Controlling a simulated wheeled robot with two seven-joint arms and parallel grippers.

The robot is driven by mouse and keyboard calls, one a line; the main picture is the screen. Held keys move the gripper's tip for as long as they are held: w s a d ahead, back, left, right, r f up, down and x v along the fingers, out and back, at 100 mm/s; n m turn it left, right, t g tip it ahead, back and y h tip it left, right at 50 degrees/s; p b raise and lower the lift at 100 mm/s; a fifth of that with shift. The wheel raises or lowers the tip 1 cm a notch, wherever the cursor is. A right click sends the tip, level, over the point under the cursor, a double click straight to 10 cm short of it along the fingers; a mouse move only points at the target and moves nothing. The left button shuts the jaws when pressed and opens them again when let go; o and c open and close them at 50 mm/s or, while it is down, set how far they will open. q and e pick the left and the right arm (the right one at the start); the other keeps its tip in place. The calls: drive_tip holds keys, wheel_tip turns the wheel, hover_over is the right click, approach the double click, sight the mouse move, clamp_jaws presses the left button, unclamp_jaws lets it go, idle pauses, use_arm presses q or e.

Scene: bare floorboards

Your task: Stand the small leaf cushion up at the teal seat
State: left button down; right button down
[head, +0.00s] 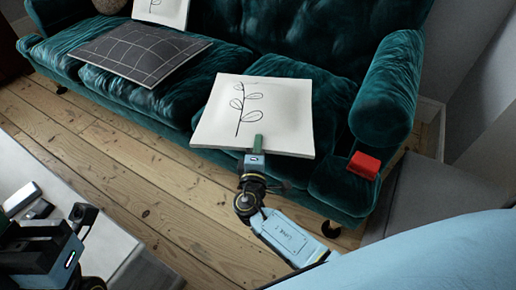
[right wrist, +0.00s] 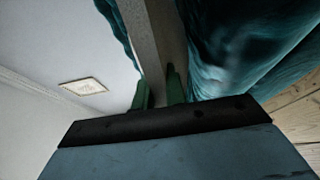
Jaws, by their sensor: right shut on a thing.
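A white cushion with a black leaf print (head: 272,95) lies nearly flat over the right part of the teal sofa seat (head: 200,85), its near edge over the seat front. My right gripper (head: 256,143) is shut on that near edge. In the right wrist view, its green fingers (right wrist: 159,92) stand on either side of the cushion's edge (right wrist: 160,35). A second leaf-print cushion (head: 160,10) stands against the backrest at the back left. My left gripper (head: 32,205) is low at the left, far from the cushion; its finger opening is unclear.
A dark checked cushion (head: 140,52) lies on the left seat. A red object (head: 364,165) is at the sofa's right arm. A pale table (head: 110,235) fills the lower left. Bare floorboards (head: 160,180) lie between table and sofa.

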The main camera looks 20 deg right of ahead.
idle(0.4)
drive_tip(key=c, duration=1.5)
unclamp_jaws()
drive_tip(key=shift+f, duration=0.2)
drive_tip(key=shift+o, duration=0.2)
